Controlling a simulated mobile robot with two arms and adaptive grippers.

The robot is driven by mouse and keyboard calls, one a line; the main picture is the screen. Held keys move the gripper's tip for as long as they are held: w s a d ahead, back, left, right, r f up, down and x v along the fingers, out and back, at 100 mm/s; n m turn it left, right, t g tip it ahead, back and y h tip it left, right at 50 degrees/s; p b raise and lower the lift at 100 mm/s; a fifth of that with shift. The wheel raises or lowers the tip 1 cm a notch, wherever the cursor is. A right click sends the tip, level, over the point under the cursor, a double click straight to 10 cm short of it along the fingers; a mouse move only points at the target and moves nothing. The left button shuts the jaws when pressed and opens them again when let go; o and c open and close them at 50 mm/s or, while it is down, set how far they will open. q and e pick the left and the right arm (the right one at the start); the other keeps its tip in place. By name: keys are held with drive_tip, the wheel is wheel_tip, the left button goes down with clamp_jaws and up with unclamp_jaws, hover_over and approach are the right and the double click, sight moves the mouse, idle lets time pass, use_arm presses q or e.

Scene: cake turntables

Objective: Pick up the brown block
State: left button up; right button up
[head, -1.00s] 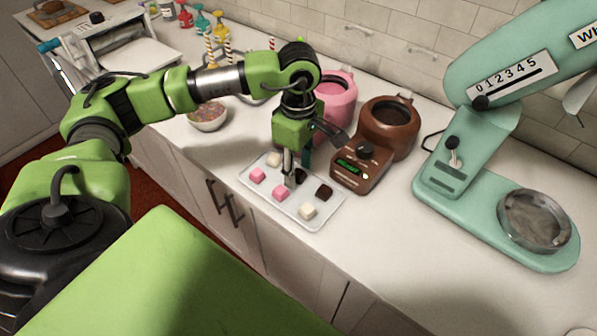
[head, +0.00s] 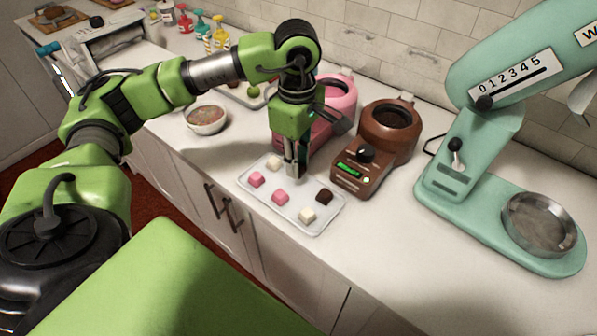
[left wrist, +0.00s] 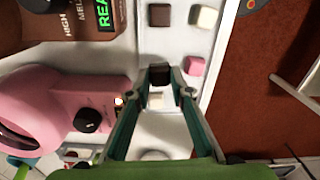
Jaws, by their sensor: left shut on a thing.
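My left gripper (head: 294,172) is over the right back part of the white tray (head: 256,208). In the left wrist view its two fingers (left wrist: 160,78) are closed around a dark brown block (left wrist: 158,75). In the head view that block is hidden by the fingers. A second dark brown block (head: 324,195) sits on the tray to the right of the gripper; it also shows in the left wrist view (left wrist: 160,14). Pink blocks (head: 256,179) (head: 280,197) and white blocks (head: 274,163) (head: 307,215) sit on the tray. My right gripper is not in view.
A brown melting pot (head: 387,140) and a pink one (head: 338,97) stand close behind the tray. A mint green stand mixer (head: 460,190) is to the right. A bowl (head: 206,120) stands to the left.

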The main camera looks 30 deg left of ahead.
use_arm(q)
drive_tip(key=s+a+r+b, duration=0.2)
drive_tip(key=s+r, duration=0.7)
drive_tip(key=s, duration=0.4)
drive_tip(key=shift+s+a+r, duration=0.15)
drive_tip(key=shift+s+r, duration=0.05)
drive_tip(key=shift+s, duration=0.05)
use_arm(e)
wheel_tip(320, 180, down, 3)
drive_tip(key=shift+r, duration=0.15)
